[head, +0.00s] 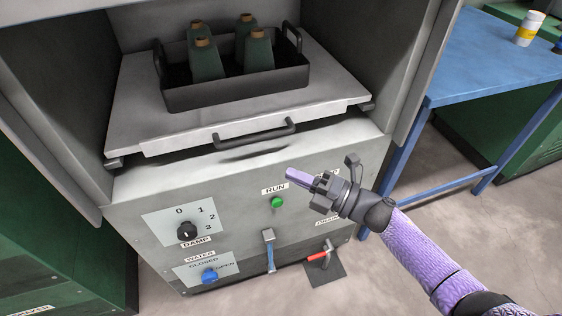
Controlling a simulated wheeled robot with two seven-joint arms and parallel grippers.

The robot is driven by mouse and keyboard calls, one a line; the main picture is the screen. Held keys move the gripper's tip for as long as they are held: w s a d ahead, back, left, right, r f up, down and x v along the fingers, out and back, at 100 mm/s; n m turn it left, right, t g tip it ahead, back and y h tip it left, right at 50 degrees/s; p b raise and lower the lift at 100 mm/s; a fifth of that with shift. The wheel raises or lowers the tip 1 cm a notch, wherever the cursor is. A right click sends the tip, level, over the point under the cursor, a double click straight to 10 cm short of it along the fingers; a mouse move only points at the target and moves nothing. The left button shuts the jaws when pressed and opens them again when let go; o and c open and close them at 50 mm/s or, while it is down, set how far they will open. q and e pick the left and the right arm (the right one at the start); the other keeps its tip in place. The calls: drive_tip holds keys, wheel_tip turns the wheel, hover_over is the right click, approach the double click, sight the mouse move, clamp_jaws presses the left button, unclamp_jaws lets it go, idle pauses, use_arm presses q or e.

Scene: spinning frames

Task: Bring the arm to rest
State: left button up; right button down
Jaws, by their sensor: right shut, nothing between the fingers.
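My right gripper (301,179) is in the head view, in front of the grey machine's front panel (140,219). Its purple fingers are together and hold nothing. They point left, a little above and to the right of the green RUN button (277,203); I cannot tell how far off the panel they are. My right arm (425,250) comes in from the lower right with a purple sleeve-like link. My left gripper is not in the view.
A black tray (235,95) with several green bobbins stands on a sliding shelf (130,120) with a dark handle. The panel carries a DAMP knob (187,231), a blue WATER knob (209,275) and a red-handled lever (318,256). A blue table (480,60) stands at right.

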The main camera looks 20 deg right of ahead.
drive_tip(key=s+d+f+m+g+h+p, duration=0.2)
drive_tip(key=s+d+f+m+h+p, duration=0.25)
drive_tip(key=s+f+m+h, duration=0.4)
drive_tip(key=s+d+f+m+g+h+p, duration=0.25)
drive_tip(key=s+d+f+m+h, duration=0.25)
drive_tip(key=s+f+m, duration=0.6)
use_arm(q)
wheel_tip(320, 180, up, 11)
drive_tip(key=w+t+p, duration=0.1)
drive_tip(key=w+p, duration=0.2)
drive_tip(key=p, duration=0.1)
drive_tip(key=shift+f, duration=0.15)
use_arm(e)
drive_tip(key=s+a+f+m+g, duration=0.1)
drive_tip(key=s+f+m+g, duration=0.1)
drive_tip(key=s, duration=0.6)
drive_tip(key=s+a+f+m+g+h, duration=0.1)
drive_tip(key=s+g, duration=0.3)
drive_tip(key=s, duration=0.5)
drive_tip(key=s+a+f+m+g, duration=0.1)
drive_tip(key=s+f+m+g, duration=0.1)
drive_tip(key=s, duration=0.7)
drive_tip(key=shift+a+f+m+g, duration=0.4)
drive_tip(key=shift+m+g, duration=0.45)
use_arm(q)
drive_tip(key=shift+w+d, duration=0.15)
use_arm(e)
drive_tip(key=shift+w, duration=0.1)
